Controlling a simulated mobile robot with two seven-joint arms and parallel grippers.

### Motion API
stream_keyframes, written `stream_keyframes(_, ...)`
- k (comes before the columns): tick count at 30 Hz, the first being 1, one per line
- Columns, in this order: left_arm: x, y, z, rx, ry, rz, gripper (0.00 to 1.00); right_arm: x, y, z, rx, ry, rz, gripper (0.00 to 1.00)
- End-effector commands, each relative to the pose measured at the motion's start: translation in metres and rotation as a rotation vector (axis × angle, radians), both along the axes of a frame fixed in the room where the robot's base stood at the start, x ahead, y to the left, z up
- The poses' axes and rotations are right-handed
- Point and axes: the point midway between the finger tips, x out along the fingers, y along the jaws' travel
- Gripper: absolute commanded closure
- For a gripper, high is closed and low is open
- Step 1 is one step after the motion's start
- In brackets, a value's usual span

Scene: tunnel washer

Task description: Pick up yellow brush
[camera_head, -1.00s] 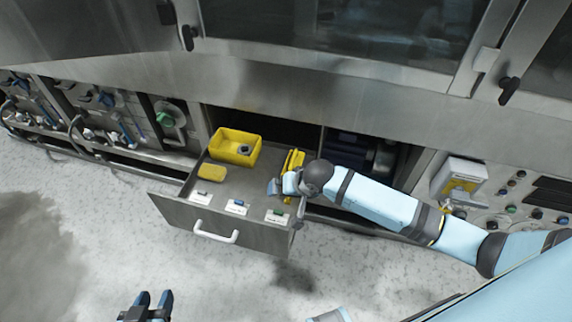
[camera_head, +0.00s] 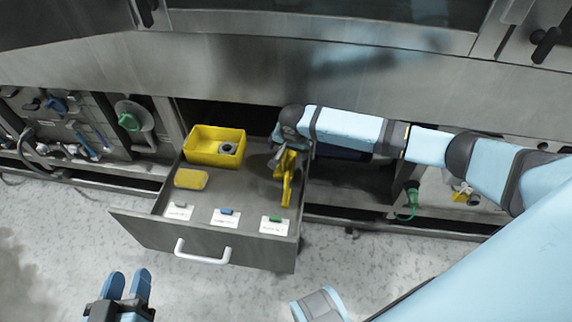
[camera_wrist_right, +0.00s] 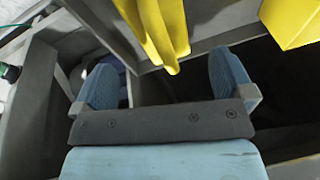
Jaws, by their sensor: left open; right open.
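A long yellow tool that looks like the brush (camera_head: 287,182) lies along the right side of the open drawer (camera_head: 140,226). Its bristles cannot be made out. My right gripper (camera_head: 275,157) is at the drawer's back right, beside the tool's far end; the arm partly hides this area. In the right wrist view, the open right fingers (camera_wrist_right: 165,82) have nothing between them, and the yellow tool (camera_wrist_right: 160,30) shows beyond them at the top. My left gripper (camera_head: 127,285) is open and empty, low at the left, away from the drawer.
A yellow bin (camera_head: 203,158) holding a dark part stands at the drawer's back left. A flat yellow block (camera_head: 190,179) lies in front of it. Several labelled cards line the drawer's front. The washer's steel body (camera_head: 250,75) overhangs the drawer's back.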

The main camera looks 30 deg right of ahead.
Motion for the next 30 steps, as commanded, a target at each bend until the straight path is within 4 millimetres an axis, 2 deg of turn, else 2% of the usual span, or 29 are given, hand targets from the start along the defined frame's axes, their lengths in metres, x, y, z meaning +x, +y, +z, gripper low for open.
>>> stream_keyframes(5, 0.002, -0.004, 0.008, -0.029, -0.049, -0.009, 0.57, 0.002, 0.0, -0.015, -0.001, 0.001, 0.001, 0.0)
stream_keyframes(12, 0.003, -0.017, 0.041, -0.123, -0.198, -0.041, 0.57, 0.01, 0.0, -0.049, -0.001, 0.001, 0.0, 0.0)
stream_keyframes(16, 0.002, -0.019, 0.05, -0.146, -0.229, -0.049, 0.57, 0.012, 0.0, -0.054, 0.0, -0.001, 0.001, 0.0)
stream_keyframes(22, 0.002, -0.019, 0.052, -0.147, -0.231, -0.049, 0.57, 0.012, 0.0, -0.054, 0.0, -0.001, 0.001, 0.0)
stream_keyframes(23, 0.002, -0.019, 0.052, -0.147, -0.231, -0.049, 0.57, 0.012, 0.0, -0.054, 0.0, -0.001, 0.001, 0.05)
stream_keyframes(30, 0.002, -0.019, 0.052, -0.147, -0.23, -0.049, 0.57, 0.012, -0.001, -0.054, 0.0, 0.0, 0.001, 0.58)
